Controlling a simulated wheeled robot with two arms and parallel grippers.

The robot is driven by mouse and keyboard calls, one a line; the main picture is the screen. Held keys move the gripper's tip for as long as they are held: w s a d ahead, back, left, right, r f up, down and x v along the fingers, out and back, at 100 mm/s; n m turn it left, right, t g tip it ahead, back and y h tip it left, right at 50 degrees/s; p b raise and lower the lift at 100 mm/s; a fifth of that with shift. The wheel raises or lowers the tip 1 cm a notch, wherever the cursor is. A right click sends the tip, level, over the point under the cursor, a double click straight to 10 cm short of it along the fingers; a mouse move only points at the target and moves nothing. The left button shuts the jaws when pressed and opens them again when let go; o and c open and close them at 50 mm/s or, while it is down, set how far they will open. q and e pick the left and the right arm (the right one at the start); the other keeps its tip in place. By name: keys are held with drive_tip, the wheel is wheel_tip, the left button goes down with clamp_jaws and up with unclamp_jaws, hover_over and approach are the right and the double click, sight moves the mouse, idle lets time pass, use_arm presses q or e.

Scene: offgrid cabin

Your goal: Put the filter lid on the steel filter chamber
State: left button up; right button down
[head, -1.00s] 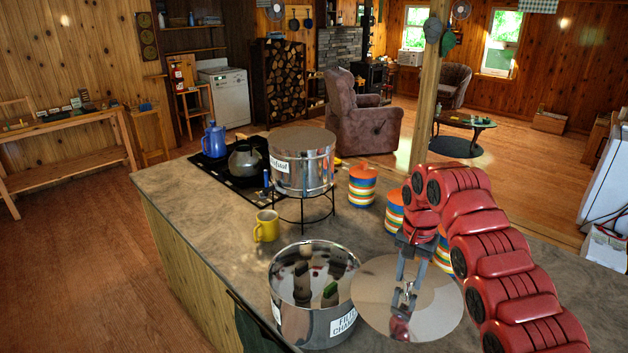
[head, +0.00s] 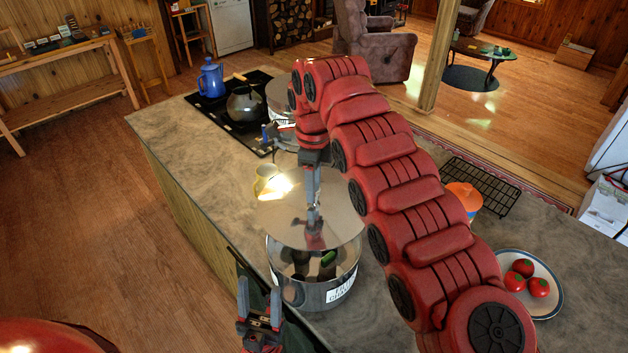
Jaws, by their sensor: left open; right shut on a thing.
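The filter lid (head: 342,222) is a shiny round disc. My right gripper (head: 314,212) is shut on it near its middle and holds it above the steel filter chamber (head: 290,290). The chamber is an open steel pot with a white label, standing on the counter. The lid covers the far part of its mouth in the view; the near part of the opening still shows, with dark reflections inside. I cannot tell the exact height of the gap. My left gripper (head: 258,312) is open and empty, low in front of the counter, left of the chamber.
A yellow mug (head: 268,183) stands just behind the lid. A steel pot (head: 281,100) on a stand is partly hidden by my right arm. A kettle (head: 246,104) and blue coffee pot (head: 211,78) are further back. A plate of tomatoes (head: 549,297) and a black rack (head: 480,186) are right.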

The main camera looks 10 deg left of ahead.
wheel_tip(320, 180, down, 13)
drive_tip(key=b, duration=1.3)
drive_tip(key=shift+r+b, duration=0.15)
drive_tip(key=shift+b, duration=0.15)
idle(1.4)
drive_tip(key=shift+f+b, duration=0.65)
drive_tip(key=shift+b, duration=0.2)
idle(2.0)
drive_tip(key=shift+c, duration=1.8)
unclamp_jaws()
drive_tip(key=o, duration=0.4)
drive_tip(key=shift+c, duration=0.2)
